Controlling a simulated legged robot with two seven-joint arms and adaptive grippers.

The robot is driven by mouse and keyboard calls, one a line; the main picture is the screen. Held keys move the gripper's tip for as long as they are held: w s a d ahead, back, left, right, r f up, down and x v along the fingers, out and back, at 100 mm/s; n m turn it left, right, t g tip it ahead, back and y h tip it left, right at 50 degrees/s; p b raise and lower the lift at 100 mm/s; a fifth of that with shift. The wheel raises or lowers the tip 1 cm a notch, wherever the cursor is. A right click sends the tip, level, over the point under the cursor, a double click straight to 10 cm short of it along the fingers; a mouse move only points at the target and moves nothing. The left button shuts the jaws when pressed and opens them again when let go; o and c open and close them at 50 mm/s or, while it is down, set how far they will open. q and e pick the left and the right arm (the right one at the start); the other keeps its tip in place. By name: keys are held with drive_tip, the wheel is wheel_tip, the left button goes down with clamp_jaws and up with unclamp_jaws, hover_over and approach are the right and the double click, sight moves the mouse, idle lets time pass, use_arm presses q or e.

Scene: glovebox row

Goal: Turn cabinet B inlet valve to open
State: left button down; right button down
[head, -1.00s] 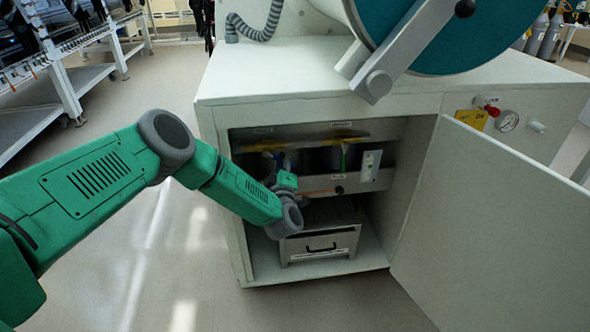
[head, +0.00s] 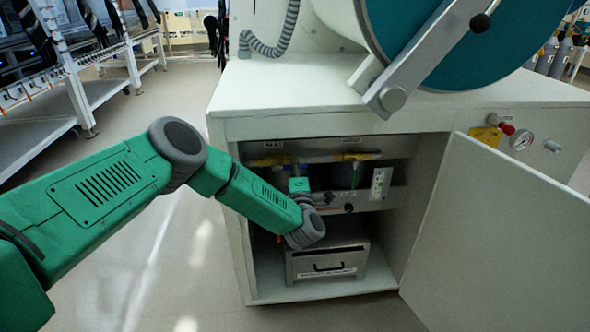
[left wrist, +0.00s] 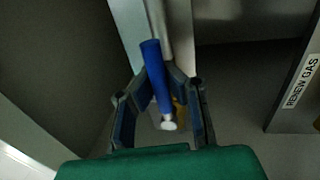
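A blue handle (left wrist: 156,72) with a pale end points toward the camera in the left wrist view. My left gripper (left wrist: 161,80) has its two fingers on either side of this handle, with gaps showing; it looks open. In the head view the left gripper (head: 298,170) is inside the cabinet, below the pipe, its fingertips hard to make out. Which valve is the inlet is unclear. My right gripper is not seen.
A grey box (head: 328,262) with a black handle stands on the cabinet floor below the wrist. The open door (head: 495,235) spreads to the right. A white switch plate (head: 380,184) is right of the gripper. A "RENEW GAS" label (left wrist: 300,82) shows at right.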

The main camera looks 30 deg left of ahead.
use_arm(q)
drive_tip(key=shift+s+f, duration=0.2)
drive_tip(key=shift+f, duration=0.2)
drive_tip(key=c, duration=1.6)
unclamp_jaws()
drive_tip(key=shift+r, duration=0.1)
drive_tip(key=shift+o, duration=0.2)
drive_tip(key=shift+r, duration=0.1)
drive_tip(key=v, duration=1.2)
drive_tip(key=shift+w+d, duration=0.1)
